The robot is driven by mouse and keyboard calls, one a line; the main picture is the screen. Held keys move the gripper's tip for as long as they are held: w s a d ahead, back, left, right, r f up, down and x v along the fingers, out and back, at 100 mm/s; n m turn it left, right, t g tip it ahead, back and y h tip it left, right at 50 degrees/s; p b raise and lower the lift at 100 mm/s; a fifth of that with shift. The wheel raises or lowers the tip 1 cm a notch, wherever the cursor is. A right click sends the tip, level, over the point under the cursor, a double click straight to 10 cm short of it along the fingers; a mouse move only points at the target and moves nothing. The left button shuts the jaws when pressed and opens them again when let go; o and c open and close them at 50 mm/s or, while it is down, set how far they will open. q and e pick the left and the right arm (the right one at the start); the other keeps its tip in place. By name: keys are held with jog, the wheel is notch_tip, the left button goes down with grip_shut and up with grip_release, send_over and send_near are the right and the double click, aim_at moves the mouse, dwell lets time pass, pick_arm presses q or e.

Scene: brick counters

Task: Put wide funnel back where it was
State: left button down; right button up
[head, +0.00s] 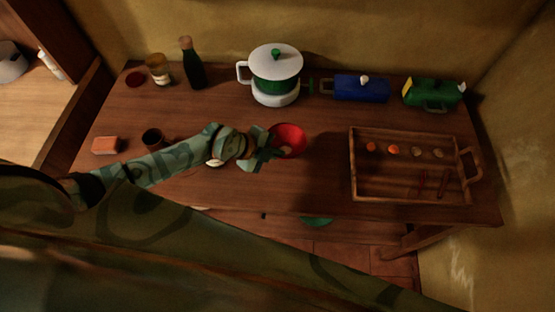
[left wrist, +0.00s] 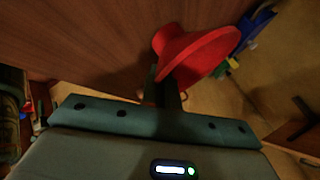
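The wide funnel (head: 289,138) is red and shows at the middle of the wooden counter, at the tip of my left gripper (head: 268,157). In the left wrist view the red funnel (left wrist: 203,54) lies tilted across the fingertips, its wide mouth toward the right. The dark fingers (left wrist: 166,88) are close together and appear shut on its lower edge. The fingertips' exact contact is partly hidden by the funnel. My right gripper is not in view.
Along the back stand a dark red disc (head: 136,79), a jar (head: 159,69), a dark bottle (head: 192,64), a white-and-green pot (head: 275,62), a blue box (head: 361,88) and a green box (head: 433,93). A wooden tray (head: 352,165) is right; an orange block (head: 105,145) and brown cup (head: 153,138) are left.

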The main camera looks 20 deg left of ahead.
pick_arm(q)
jog(key=shift+w+f, duration=0.25)
jog(key=shift+f, duration=0.05)
notch_tip(320, 180, down, 3)
jog(key=shift+d+f+b, duration=0.15)
jog(key=shift+b, duration=0.7)
jog(key=c, duration=1.6)
grip_release()
jog(key=shift+c, duration=0.2)
jog(key=p+v, duration=0.3)
jog(key=v, duration=0.9)
